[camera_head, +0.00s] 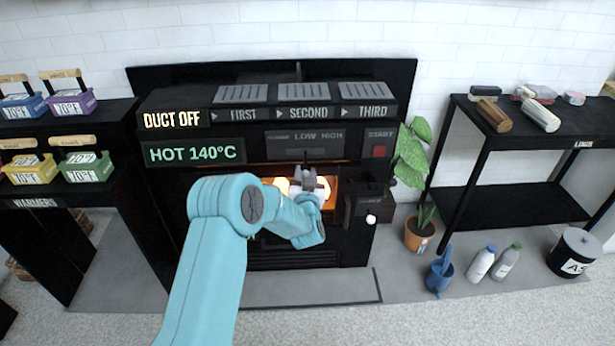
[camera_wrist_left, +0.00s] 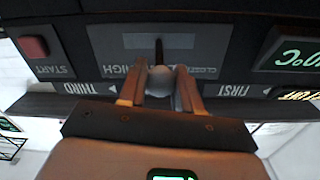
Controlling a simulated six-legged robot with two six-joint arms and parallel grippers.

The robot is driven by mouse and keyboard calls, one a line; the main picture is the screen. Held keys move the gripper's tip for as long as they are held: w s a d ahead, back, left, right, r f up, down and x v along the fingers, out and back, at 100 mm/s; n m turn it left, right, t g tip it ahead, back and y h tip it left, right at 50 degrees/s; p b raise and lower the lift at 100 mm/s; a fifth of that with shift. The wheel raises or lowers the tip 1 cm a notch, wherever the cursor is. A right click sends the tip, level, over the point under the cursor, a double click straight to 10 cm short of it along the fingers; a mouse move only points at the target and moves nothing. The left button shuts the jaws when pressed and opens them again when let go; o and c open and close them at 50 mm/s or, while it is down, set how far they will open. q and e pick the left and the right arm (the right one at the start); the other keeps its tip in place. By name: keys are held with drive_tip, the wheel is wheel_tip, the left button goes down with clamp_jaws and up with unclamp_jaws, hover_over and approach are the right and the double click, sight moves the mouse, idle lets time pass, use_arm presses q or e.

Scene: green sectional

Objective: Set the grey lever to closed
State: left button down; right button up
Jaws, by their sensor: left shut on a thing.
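The grey lever shows in the left wrist view as a round grey knob (camera_wrist_left: 160,79) on a dark stem, in front of a grey plate (camera_wrist_left: 110,45) on the black machine. The plate is marked CLOSED, LOW and HIGH in the head view (camera_head: 290,138). In the upside-down wrist view, the knob stands between HIGH and CLOSED and covers the place of LOW. My left gripper (camera_head: 309,178) has its two fingers (camera_wrist_left: 160,92) on either side of the knob, shut on it. In the head view the gripper partly hides the lever. My right gripper is not in view.
A red START button (camera_head: 379,151) is right of the plate. A lit display (camera_head: 195,152) reads HOT 140°C. A glowing opening (camera_head: 328,190) lies behind my left gripper. A black handle with a white knob (camera_head: 371,218) stands to its right. Shelves flank the machine.

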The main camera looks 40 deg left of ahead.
use_arm(q)
drive_tip(key=s+a+m+t+h+b, duration=0.1)
drive_tip(key=s+a+m+h+b, duration=0.1)
drive_tip(key=a+b, duration=0.5)
drive_tip(key=shift+s+r+t+h, duration=0.25)
drive_tip(key=shift+s+t+h, duration=0.05)
drive_tip(key=shift+s, duration=0.05)
idle(0.4)
drive_tip(key=c, duration=0.9)
unclamp_jaws()
drive_tip(key=shift+o, duration=0.5)
drive_tip(key=shift+f, duration=0.1)
drive_tip(key=shift+d, duration=0.15)
